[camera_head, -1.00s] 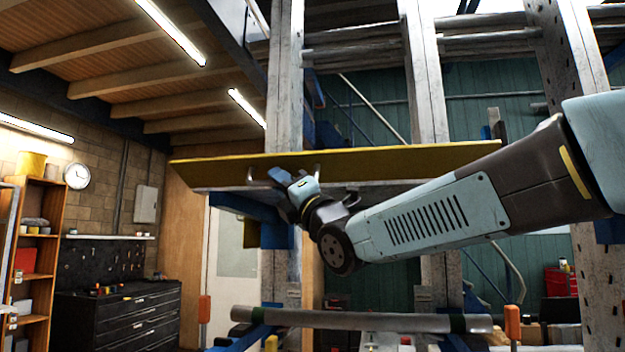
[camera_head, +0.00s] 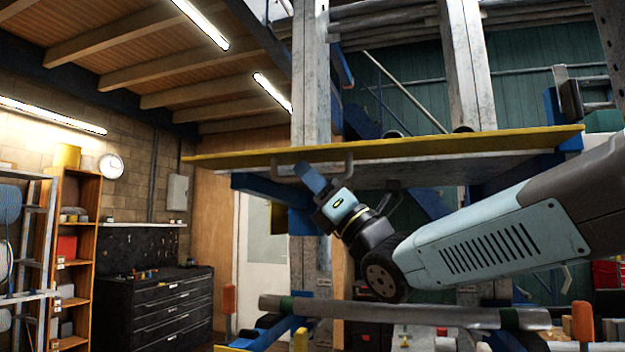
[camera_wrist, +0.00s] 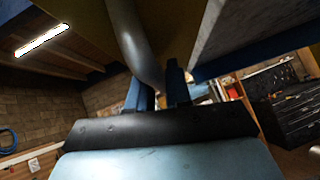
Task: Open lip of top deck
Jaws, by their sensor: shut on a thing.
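The top deck's lip (camera_head: 430,149) is a long, yellow-edged panel with a grey underside, crossing the upper middle of the head view. It lies near level, its right end a little higher in the picture. A grey, bent bar handle (camera_head: 348,163) hangs below its edge. My gripper (camera_head: 311,178) is just under the panel, shut on the handle. In the wrist view the handle (camera_wrist: 130,40) comes down to my blue-grey fingers (camera_wrist: 160,92). The exact contact is dark and partly hidden.
Grey perforated posts (camera_head: 311,80) stand behind the panel. A horizontal grey bar (camera_head: 400,312) runs below my arm. A black drawer cabinet (camera_head: 160,312) and a wooden shelf (camera_head: 80,230) stand at the left. Open room shows between the cabinet and the frame.

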